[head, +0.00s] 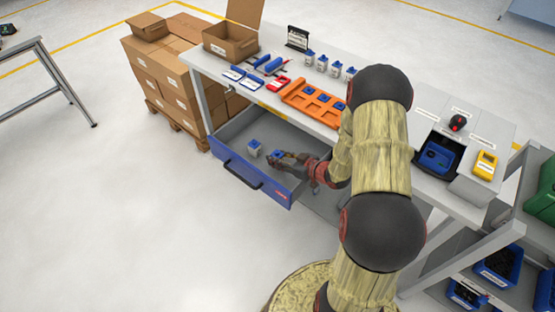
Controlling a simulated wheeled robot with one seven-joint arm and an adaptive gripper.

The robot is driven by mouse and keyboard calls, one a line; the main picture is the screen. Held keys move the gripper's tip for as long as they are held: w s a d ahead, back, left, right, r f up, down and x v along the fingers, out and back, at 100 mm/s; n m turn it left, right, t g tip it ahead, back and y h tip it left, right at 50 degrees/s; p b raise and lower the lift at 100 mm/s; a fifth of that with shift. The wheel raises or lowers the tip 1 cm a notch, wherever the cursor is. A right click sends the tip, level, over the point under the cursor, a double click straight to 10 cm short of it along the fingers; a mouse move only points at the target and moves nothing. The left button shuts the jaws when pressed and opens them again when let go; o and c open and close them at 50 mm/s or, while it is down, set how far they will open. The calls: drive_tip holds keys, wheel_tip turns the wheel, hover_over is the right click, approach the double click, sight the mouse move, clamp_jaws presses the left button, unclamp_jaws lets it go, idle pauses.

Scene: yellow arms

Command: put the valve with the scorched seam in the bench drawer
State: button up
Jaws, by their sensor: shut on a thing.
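The bench drawer (233,169) is pulled open, its blue front facing left. One small white valve with a blue top (254,149) stands inside it. My gripper (279,156) is low inside or just over the drawer and shut on a second blue-topped valve (277,154), to the right of the first one. The gripper hides most of the held valve. I cannot tell whether it touches the drawer floor. Several similar valves (322,63) stand in a row at the back of the bench (353,64). No scorched seam can be made out at this size.
An orange tray (301,99) with blue pieces lies on the bench above the drawer, beside a red item (278,84) and blue tools (271,65). An open carton (229,41) stands at the bench's left end. A yellow device (485,165) stands at right. Floor left of the drawer is clear.

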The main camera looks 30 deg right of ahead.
drive_tip(key=shift+r, duration=0.1)
drive_tip(key=shift+f, duration=0.35)
drive_tip(key=shift+f+b, duration=0.25)
drive_tip(key=shift+b, duration=0.1)
